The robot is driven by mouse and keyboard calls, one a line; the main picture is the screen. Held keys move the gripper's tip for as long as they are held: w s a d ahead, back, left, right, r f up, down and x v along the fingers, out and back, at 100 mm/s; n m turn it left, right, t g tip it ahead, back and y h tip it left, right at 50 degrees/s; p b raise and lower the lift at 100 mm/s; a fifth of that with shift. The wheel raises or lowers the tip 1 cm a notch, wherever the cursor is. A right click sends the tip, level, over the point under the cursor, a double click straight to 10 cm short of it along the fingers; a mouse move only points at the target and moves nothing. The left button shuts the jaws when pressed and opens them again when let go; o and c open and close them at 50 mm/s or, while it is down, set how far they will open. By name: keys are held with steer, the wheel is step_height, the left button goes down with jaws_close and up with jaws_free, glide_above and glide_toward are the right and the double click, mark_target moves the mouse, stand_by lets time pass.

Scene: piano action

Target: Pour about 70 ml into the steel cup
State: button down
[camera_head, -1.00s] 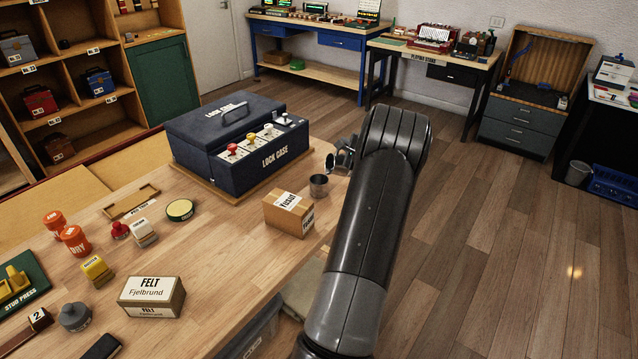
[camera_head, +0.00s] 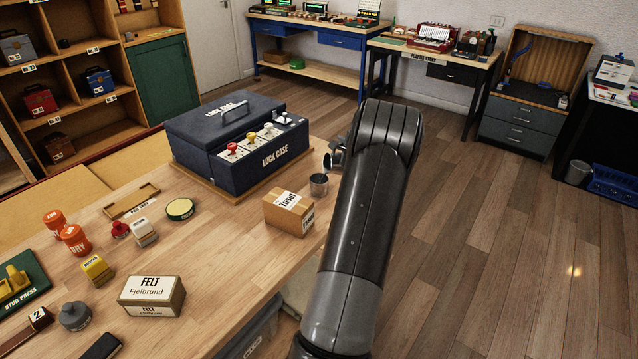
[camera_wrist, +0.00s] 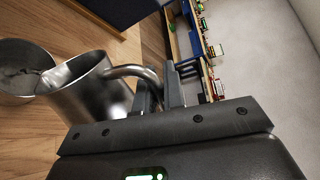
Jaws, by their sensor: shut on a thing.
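The steel cup (camera_head: 318,186) stands near the table's right edge, beside a cardboard box; it also shows at the left of the wrist view (camera_wrist: 14,88). My gripper (camera_wrist: 164,92) is shut on the curved handle of a steel jug (camera_wrist: 92,100). In the head view the jug (camera_head: 336,160) is small and partly hidden by my arm, just above and beside the cup. The jug is tilted, its mouth turned toward the cup and its rim close to the cup's rim. I cannot make out a liquid stream or level.
The cardboard box (camera_head: 290,213) is left of the cup, and the dark lock case (camera_head: 240,145) stands behind. Several small containers and a felt box (camera_head: 152,297) lie further left. The floor (camera_head: 480,260) right of the table is clear.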

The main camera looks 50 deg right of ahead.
steer(key=shift+w+a+r+n, duration=0.3)
steer(key=shift+w+a+n, duration=0.1)
steer(key=shift+a, duration=0.15)
stand_by(0.4)
steer(key=s+d+f+m, duration=0.2)
steer(key=d, duration=0.1)
steer(key=shift+s+d+f+m, duration=0.1)
steer(key=shift+s+d+m, duration=0.05)
steer(key=shift+m, duration=0.15)
steer(key=shift+s+d+f+m+t+y, duration=0.2)
steer(key=shift+d+f+m+t, duration=0.1)
steer(key=shift+f+m, duration=0.15)
steer(key=shift+s+d+f+m+t+y, duration=0.15)
steer(key=shift+d+f+m+t+y, duration=0.1)
steer(key=shift+f+m, duration=0.15)
steer(key=shift+s+d+f+m, duration=0.25)
steer(key=shift+d+f+m, duration=0.1)
steer(key=shift+m, duration=0.4)
stand_by(0.8)
steer(key=shift+s+d+f+m+t+y+b, duration=0.1)
steer(key=shift+s+d+f+m+t+b, duration=0.3)
steer(key=shift+s+d+f+m, duration=0.55)
steer(key=shift+s+d+f+m+t+y+b, duration=0.1)
steer(key=shift+s+d+f+m+t+b, duration=0.35)
steer(key=shift+d+f+m, duration=1.05)
steer(key=shift+s+d+f+m+t+y+b, duration=0.1)
steer(key=shift+s+d+f+m+t+b, duration=0.2)
steer(key=shift+s+d+m, duration=0.95)
